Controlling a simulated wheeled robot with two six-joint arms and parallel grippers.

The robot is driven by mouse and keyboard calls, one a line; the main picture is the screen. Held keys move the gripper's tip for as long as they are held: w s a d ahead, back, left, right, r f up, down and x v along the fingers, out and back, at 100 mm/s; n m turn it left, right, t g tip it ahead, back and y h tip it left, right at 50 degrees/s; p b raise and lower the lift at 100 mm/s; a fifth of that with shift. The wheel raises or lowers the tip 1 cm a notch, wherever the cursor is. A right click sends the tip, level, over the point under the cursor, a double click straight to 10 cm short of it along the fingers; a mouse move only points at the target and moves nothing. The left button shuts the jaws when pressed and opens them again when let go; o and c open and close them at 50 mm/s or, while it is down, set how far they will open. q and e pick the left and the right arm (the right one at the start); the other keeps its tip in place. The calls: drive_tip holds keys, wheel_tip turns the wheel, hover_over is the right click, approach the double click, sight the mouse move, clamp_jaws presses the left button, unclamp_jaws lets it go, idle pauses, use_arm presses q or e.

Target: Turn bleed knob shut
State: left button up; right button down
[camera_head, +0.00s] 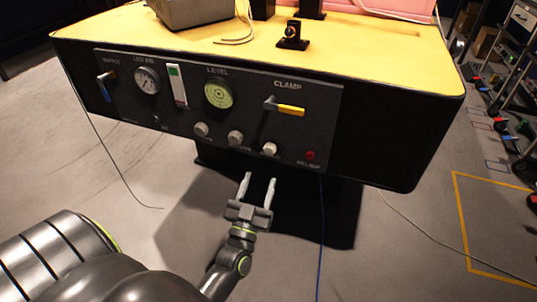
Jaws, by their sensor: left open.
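Several round pale knobs sit in a row low on the black front panel (180,115): a left knob (201,129), a middle knob (235,137) and a right knob (269,149). Their small labels are too blurred to tell which one is the bleed knob. I cannot tell how far any knob is turned. My left gripper (260,178) is open and empty, its two fingers pointing up toward the panel, just below the right knob in the picture and apart from it. My right gripper is not in view.
A yellow clamp lever (290,110), a red button (310,155), a level dial (218,93), a gauge (146,80) and a blue-handled lever (105,88) are on the panel. Cables hang to the floor. Open floor lies in front.

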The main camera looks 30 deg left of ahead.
sight(269, 153)
use_arm(q)
drive_tip(key=p+x, duration=0.1)
drive_tip(key=x, duration=0.6)
drive_tip(key=shift+w+r, duration=0.1)
drive_tip(key=shift+w, duration=0.15)
drive_tip(key=shift+w+a+r, duration=0.15)
drive_tip(key=shift+w+a, duration=0.05)
drive_tip(key=shift+w, duration=0.25)
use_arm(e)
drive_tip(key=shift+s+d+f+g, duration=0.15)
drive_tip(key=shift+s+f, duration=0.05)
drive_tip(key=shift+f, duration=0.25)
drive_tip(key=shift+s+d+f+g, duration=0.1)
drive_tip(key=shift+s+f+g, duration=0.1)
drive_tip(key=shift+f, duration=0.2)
use_arm(q)
drive_tip(key=c, duration=0.9)
drive_tip(key=shift+c, duration=0.3)
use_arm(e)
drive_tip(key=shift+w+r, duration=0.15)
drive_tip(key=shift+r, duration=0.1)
